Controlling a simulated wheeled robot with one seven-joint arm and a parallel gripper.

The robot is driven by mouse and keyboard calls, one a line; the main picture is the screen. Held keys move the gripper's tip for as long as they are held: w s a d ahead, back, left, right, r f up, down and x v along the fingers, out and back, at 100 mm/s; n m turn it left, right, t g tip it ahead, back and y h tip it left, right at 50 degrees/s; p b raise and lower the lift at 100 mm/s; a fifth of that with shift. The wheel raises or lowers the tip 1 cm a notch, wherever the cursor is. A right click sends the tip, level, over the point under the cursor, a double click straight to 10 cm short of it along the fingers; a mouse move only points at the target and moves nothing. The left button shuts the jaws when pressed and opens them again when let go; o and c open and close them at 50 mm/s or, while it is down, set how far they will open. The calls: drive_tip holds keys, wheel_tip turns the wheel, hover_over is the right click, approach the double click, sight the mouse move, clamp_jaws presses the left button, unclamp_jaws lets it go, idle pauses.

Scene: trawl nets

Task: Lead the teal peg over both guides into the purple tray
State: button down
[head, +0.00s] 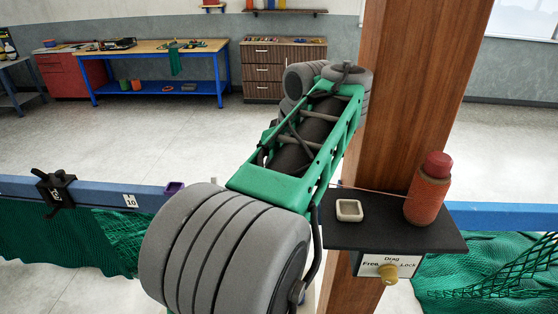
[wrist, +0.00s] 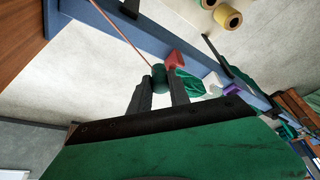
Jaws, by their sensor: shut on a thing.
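In the wrist view my gripper (wrist: 160,84) is shut on the teal peg (wrist: 159,73), held between its two dark fingertips. A thin pinkish cord (wrist: 122,35) runs taut from the peg to the upper left. A red wedge-shaped piece (wrist: 174,60), perhaps a guide, shows just beyond the peg; I cannot tell whether they touch. The purple tray (wrist: 232,90) lies farther right along the blue beam, and its edge shows in the head view (head: 174,187), left of my arm. In the head view my gripper and the peg are hidden behind my arm.
A blue beam (head: 95,191) crosses the front, with a black clamp (head: 57,188) and green netting (head: 70,235). A wooden post (head: 412,90) rises at right. A black shelf (head: 395,236) holds an orange spool (head: 427,195) and a small white tray (head: 349,210).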

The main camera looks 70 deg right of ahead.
drive_tip(key=shift+w+a+f, duration=0.1)
drive_tip(key=shift+w+a, duration=0.8)
drive_tip(key=shift+w, duration=1.65)
drive_tip(key=shift+w+a+r, duration=0.1)
drive_tip(key=shift+w+a, duration=0.8)
drive_tip(key=shift+w, duration=1.65)
drive_tip(key=shift+w+a+f, duration=0.1)
drive_tip(key=shift+w+a, duration=0.8)
drive_tip(key=shift+w, duration=1.65)
drive_tip(key=shift+w+a+b, duration=0.5)
drive_tip(key=shift+w+a, duration=0.1)
drive_tip(key=shift+w, duration=1.1)
drive_tip(key=shift+w+a+b, duration=0.5)
drive_tip(key=shift+w+a, duration=0.1)
drive_tip(key=shift+w, duration=1.1)
drive_tip(key=shift+w+a+b, duration=0.5)
drive_tip(key=shift+w+a, duration=0.1)
drive_tip(key=shift+w, duration=1.1)
drive_tip(key=shift+f+b, duration=1.85)
drive_tip(key=shift+f, duration=0.5)
drive_tip(key=shift+s+a, duration=0.1)
drive_tip(key=shift+s, duration=0.1)
drive_tip(key=shift+f, duration=0.25)
drive_tip(key=c, duration=1.1)
unclamp_jaws()
drive_tip(key=shift+c, duration=0.2)
